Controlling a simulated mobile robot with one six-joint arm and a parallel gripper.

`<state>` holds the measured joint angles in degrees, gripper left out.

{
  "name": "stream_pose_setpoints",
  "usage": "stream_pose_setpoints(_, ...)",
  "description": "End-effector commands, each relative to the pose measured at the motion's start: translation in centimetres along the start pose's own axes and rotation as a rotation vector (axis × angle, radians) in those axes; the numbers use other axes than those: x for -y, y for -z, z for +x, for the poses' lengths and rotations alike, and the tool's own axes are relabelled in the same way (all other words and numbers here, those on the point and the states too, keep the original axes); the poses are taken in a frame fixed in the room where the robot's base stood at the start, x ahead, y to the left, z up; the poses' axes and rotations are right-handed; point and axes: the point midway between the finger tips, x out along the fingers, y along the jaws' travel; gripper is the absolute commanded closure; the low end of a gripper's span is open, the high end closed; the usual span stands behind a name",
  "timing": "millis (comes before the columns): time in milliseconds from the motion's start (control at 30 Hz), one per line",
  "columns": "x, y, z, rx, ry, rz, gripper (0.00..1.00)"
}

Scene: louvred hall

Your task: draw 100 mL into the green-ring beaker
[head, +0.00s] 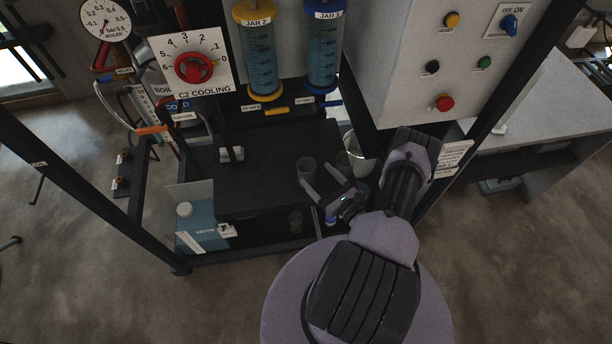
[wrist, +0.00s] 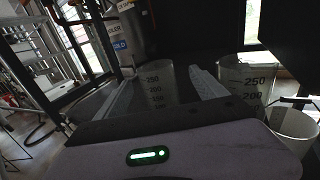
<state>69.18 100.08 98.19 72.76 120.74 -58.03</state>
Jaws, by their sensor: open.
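A clear beaker (head: 306,168) stands on the dark shelf. In the wrist view this beaker (wrist: 158,88), marked 250, shows between my two pale fingers. My gripper (head: 315,177) is open, its fingers pointing at the beaker with gaps on both sides. A second clear beaker (head: 344,164) stands to the right; in the wrist view it (wrist: 243,78) shows 250 and 200 marks. I cannot make out a green ring on either. Jar 2 (head: 261,60), with yellow caps, and jar 1 (head: 322,55), with blue caps, hold blue liquid above. Their yellow tap (head: 277,111) and blue tap (head: 328,104) are below.
A white bucket (head: 359,146) stands behind the right beaker. A control box (head: 420,70) with buttons and a red cooling dial (head: 193,67) flank the jars. The shelf's left part is mostly clear.

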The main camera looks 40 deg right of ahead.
Motion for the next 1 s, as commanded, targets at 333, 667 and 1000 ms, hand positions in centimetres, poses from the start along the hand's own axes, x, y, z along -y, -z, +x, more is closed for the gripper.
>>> stream_pose_setpoints(333,-0.4,0.2,5.0,0.002,-0.006,-0.001,0.19)
stream_pose_setpoints(667,-0.8,0.0,9.0,0.001,-0.001,0.001,0.19)
stream_pose_setpoints(1000,-0.7,0.0,8.9,0.0,-0.002,0.001,0.62)
